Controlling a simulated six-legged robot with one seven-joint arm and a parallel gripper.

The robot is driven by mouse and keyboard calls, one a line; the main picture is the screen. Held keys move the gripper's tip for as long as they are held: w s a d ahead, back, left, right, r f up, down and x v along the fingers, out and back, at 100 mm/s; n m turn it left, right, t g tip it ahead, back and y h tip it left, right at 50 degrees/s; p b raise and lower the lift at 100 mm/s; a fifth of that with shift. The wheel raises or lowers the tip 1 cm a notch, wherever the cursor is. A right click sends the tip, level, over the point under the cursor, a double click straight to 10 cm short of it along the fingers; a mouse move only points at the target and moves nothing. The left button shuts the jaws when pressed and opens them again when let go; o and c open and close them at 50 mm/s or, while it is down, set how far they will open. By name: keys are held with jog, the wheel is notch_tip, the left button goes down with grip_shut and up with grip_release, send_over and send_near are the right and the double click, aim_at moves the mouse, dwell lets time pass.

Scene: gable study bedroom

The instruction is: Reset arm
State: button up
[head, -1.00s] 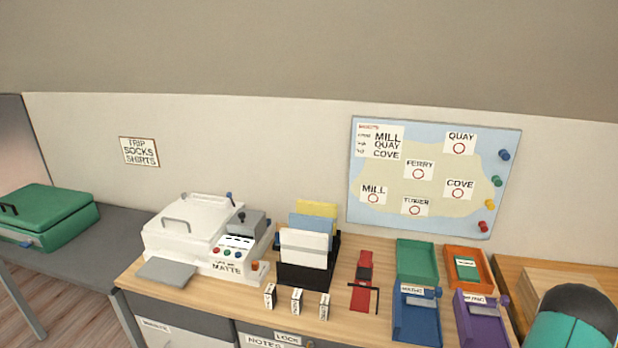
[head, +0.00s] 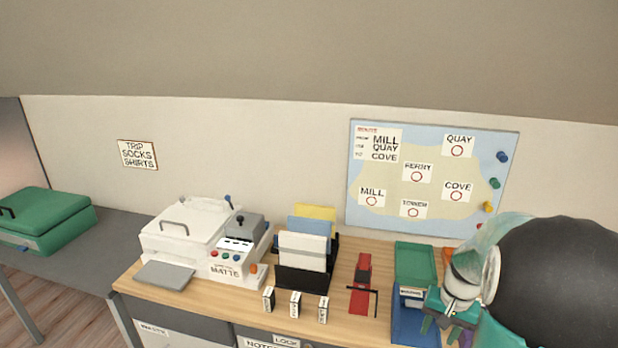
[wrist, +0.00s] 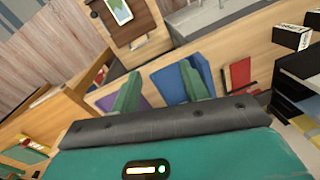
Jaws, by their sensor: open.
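My arm rises at the right of the head view, and my gripper (head: 443,326) hangs over the trays at the right end of the desk. The wrist view shows its two green fingers (wrist: 160,90) spread apart, with nothing between them. Beyond the fingers lie a blue tray (wrist: 172,84) and a purple tray (wrist: 106,102). In the head view the blue tray (head: 408,330) is partly covered by my gripper. The orange and purple trays are mostly hidden behind my arm.
The wooden desk holds a white press (head: 185,236), a black rack (head: 302,279) with cards, small labelled blocks (head: 295,303), a red tool (head: 361,287) and a green tray (head: 415,262). A map board (head: 430,180) hangs behind. A green case (head: 45,218) sits on the grey table.

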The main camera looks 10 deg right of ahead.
jog(key=s+a+r+n+t, duration=0.2)
jog(key=s+a+r+n, duration=0.2)
jog(key=a+r, duration=0.4)
jog(key=s+a+r+n+t, duration=0.3)
jog(key=s+a+r, duration=0.3)
jog(key=a, duration=1.1)
notch_tip(320, 180, up, 3)
jog(key=shift+s+a+r+n+h, duration=0.15)
jog(key=shift+s+a+n+h, duration=0.1)
jog(key=shift+n+h, duration=0.2)
